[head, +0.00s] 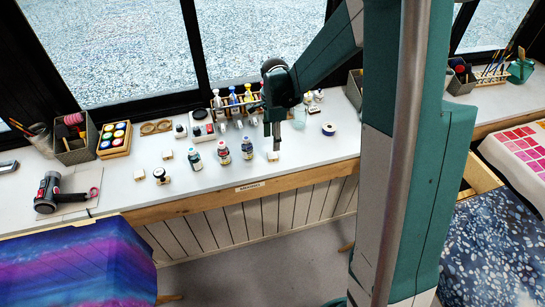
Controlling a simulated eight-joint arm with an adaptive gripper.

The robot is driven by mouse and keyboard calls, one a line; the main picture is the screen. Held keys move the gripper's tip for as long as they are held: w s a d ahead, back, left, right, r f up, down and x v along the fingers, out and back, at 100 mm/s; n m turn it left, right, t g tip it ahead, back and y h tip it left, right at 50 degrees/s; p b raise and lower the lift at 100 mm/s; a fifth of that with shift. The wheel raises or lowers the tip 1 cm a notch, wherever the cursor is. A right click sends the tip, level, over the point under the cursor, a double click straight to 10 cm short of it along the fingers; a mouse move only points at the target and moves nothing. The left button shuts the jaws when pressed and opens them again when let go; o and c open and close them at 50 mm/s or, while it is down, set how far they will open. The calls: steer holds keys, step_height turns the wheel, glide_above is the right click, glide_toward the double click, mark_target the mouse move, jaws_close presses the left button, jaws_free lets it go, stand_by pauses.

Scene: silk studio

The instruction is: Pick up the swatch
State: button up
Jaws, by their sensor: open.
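My gripper (275,146) hangs pointing down over the front part of the white worktop, right of the middle bottles. It is open, though its fingers are small and dark here. A small pale square piece (272,156), possibly the swatch, lies just below the fingertips; I cannot tell whether they touch it. Similar small pale pieces lie further left, one near the middle (167,155) and one beside a round black-capped jar (140,175). A sheet of pink and red colour squares (523,141) lies at the far right, away from my gripper.
Small bottles (223,152) stand close left of my gripper. A rack of bottles (235,105) stands behind, and a blue tape roll (328,129) lies to the right. A hair-dryer-like tool (52,192) lies far left. The worktop right of the tape roll has free room.

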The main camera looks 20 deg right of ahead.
mark_target(273, 155)
steer(key=shift+w+f+m, duration=0.2)
steer(key=shift+f, duration=0.3)
steer(key=shift+w+f+m, duration=0.2)
steer(key=shift+f, duration=0.25)
steer(key=shift+f, duration=1.3)
steer(key=shift+f, duration=0.1)
steer(key=shift+a+f+b, duration=0.1)
steer(key=shift+f+b, duration=0.2)
steer(key=shift+f, duration=2.2)
steer(key=shift+c, duration=0.6)
steer(key=c, duration=0.7)
